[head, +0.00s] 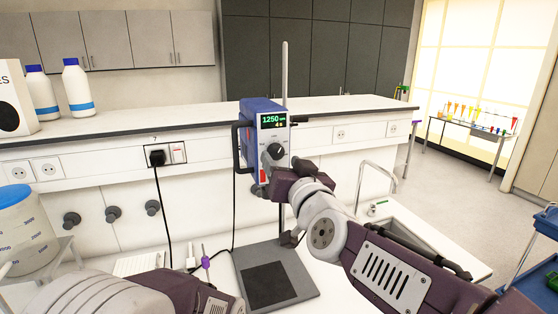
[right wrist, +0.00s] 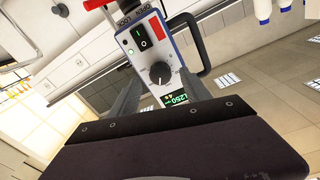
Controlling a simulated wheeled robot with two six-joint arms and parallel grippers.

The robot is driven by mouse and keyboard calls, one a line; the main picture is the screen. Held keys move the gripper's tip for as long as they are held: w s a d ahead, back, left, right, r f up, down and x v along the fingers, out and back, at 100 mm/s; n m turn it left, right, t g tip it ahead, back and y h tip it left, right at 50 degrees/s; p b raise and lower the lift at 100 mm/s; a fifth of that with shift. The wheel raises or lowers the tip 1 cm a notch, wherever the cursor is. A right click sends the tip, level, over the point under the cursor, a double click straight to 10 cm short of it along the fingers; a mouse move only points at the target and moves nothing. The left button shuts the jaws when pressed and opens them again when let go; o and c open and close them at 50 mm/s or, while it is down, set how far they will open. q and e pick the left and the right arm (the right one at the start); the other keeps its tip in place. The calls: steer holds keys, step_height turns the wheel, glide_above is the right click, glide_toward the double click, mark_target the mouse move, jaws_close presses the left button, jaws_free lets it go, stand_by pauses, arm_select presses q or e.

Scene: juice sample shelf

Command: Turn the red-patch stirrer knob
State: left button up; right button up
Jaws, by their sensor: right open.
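The stirrer is a blue and white box (head: 260,130) on a tall rod, its display reading 1250. Its dark round knob (head: 275,151) is below the display. The right wrist view shows the knob (right wrist: 160,74) with a pale pointer mark, the display (right wrist: 176,99), a power switch (right wrist: 140,38) and a red patch (right wrist: 148,28). My right gripper (head: 268,184) is just below and in front of the stirrer. In the right wrist view its open fingers (right wrist: 160,92) lie on either side of the stirrer's face, apart from the knob. My left arm enters low; its fingers are unclear.
A dark stand plate (head: 268,275) lies under the stirrer on the bench. A black plug and cable (head: 157,158) hang at the left. A sink (head: 420,232) with a tap is right of my right arm. White bottles (head: 77,88) stand on the ledge.

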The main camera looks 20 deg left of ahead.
steer(key=v, duration=0.6)
steer(key=shift+d, duration=0.15)
